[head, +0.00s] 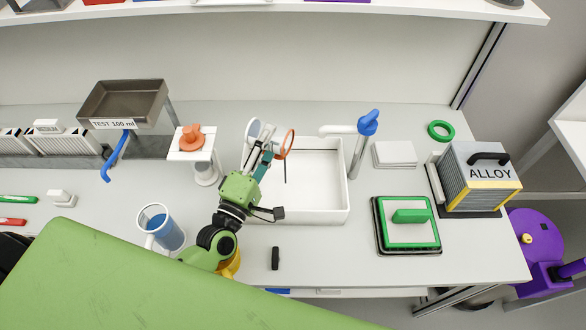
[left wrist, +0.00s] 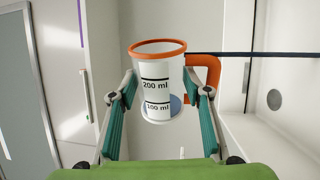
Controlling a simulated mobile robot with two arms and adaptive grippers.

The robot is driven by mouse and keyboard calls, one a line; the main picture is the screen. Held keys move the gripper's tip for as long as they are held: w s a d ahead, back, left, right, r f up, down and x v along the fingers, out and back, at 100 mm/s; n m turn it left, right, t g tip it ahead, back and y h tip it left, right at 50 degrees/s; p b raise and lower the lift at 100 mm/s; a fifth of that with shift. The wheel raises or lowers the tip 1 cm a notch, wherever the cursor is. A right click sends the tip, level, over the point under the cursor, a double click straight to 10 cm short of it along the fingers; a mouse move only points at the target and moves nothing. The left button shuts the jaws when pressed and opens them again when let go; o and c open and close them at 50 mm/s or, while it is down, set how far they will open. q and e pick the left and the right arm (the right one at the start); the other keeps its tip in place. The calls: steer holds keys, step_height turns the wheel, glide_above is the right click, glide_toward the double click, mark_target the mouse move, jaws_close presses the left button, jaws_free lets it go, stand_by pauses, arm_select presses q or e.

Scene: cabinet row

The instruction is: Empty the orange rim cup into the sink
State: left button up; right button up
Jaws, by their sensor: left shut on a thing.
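The orange rim cup (left wrist: 158,75) is white with dark volume marks and an orange handle (left wrist: 210,75). My left gripper (head: 267,150) is shut on the cup, with its teal fingers on both sides of it in the left wrist view. In the head view the cup's orange rim (head: 288,143) is at the right of the fingers, seen nearly edge-on, so the cup looks tipped over. It is above the left part of the white sink (head: 322,180). A blue patch (left wrist: 175,105) shows at the cup's base; whether it is liquid cannot be told. My right gripper is out of view.
A white tap with a blue handle (head: 368,122) stands behind the sink's right side. A pitcher with blue contents (head: 162,228) stands left of my arm. An orange knob on a white stand (head: 190,138) is behind it. A green-handled block (head: 410,217) lies right of the sink.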

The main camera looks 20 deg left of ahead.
mark_target(249, 142)
arm_select(q)
steer(key=shift+m, duration=0.3)
